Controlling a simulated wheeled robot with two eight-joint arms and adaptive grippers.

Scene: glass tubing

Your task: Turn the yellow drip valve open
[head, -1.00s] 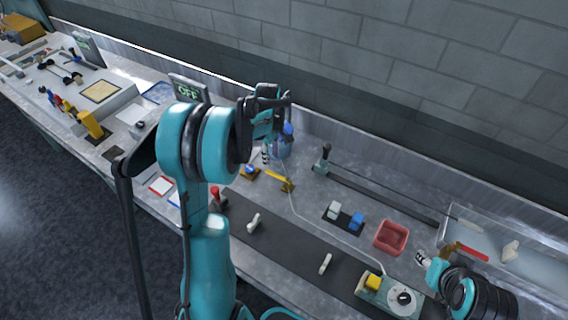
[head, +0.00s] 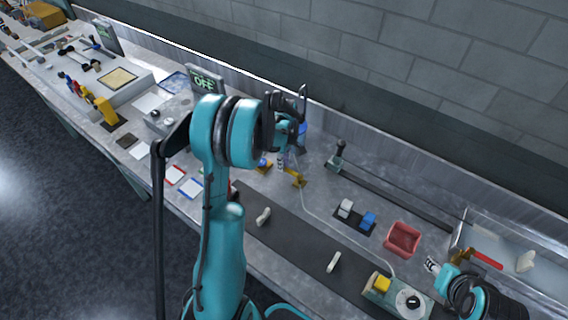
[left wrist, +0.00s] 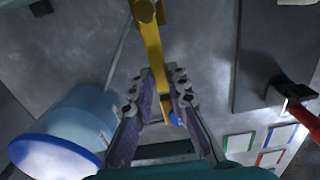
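The yellow drip valve (head: 298,180) is a thin yellow bar on the bench, right of my left gripper in the head view. In the left wrist view its bar (left wrist: 150,40) runs from the top edge down between my fingers. My left gripper (left wrist: 163,78) is open, with one finger on each side of the bar; whether either finger touches it cannot be told. In the head view my left gripper (head: 284,162) points down close to the bar's left end. My right gripper (head: 441,262) is at lower right, far from the valve; its finger opening is unclear.
A blue container (left wrist: 75,125) stands close left of my left gripper in the wrist view. A red-handled lever (left wrist: 292,92) is at right. A small blue knob (left wrist: 175,119) shows near the bar's end.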

